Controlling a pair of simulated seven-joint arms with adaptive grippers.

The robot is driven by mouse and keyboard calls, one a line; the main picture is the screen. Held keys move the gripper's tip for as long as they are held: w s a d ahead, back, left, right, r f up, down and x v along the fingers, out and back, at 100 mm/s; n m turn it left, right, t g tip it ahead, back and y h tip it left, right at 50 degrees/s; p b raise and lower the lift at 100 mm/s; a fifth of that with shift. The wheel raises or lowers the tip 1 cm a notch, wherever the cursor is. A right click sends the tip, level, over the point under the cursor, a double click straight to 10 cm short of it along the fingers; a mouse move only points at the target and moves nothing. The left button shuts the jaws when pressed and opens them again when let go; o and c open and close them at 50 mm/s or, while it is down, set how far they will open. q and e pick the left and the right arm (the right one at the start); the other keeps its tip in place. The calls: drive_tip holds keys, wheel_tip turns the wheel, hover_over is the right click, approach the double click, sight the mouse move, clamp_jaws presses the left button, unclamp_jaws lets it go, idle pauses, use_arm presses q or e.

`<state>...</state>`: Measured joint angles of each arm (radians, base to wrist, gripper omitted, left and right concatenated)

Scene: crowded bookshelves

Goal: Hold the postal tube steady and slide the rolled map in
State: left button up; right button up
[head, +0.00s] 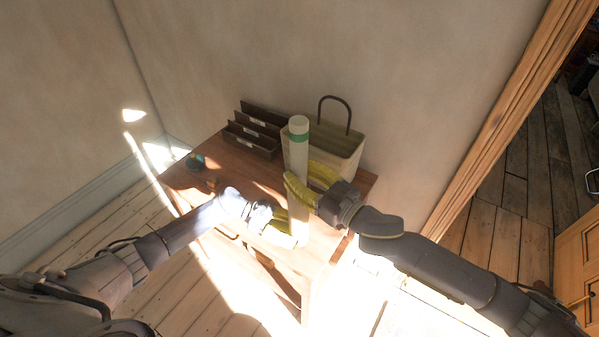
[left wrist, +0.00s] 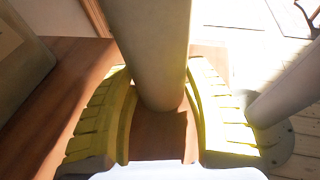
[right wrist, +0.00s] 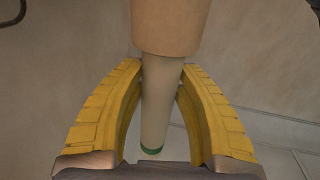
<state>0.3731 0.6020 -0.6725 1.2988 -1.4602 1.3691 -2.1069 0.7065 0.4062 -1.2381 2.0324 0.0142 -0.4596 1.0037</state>
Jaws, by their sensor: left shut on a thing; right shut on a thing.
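The pale rolled map (head: 298,157), with a green band near its top, stands upright in the head view. My right gripper (head: 301,182) is shut around it; the map (right wrist: 160,100) shows between the yellow fingers in the right wrist view. The wider tan postal tube (head: 300,214) is below, in line with the map. My left gripper (head: 288,228) is shut on this tube (left wrist: 155,45) low down. In the right wrist view the map's lower end is hidden at the tube's edge (right wrist: 172,25); how deep it sits inside I cannot tell.
The wooden table (head: 343,195) stands against the wall. A small blue round thing (head: 195,161) lies at the table's left.

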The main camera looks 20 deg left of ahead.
drive_tip(key=shift+f, duration=1.05)
drive_tip(key=o, duration=1.2)
drive_tip(key=shift+o, duration=0.2)
drive_tip(key=shift+f, duration=0.1)
use_arm(q)
drive_tip(key=shift+c, duration=0.2)
use_arm(e)
drive_tip(key=shift+d, duration=0.1)
drive_tip(key=v, duration=1.2)
use_arm(q)
drive_tip(key=o, duration=1)
drive_tip(key=shift+c, duration=0.2)
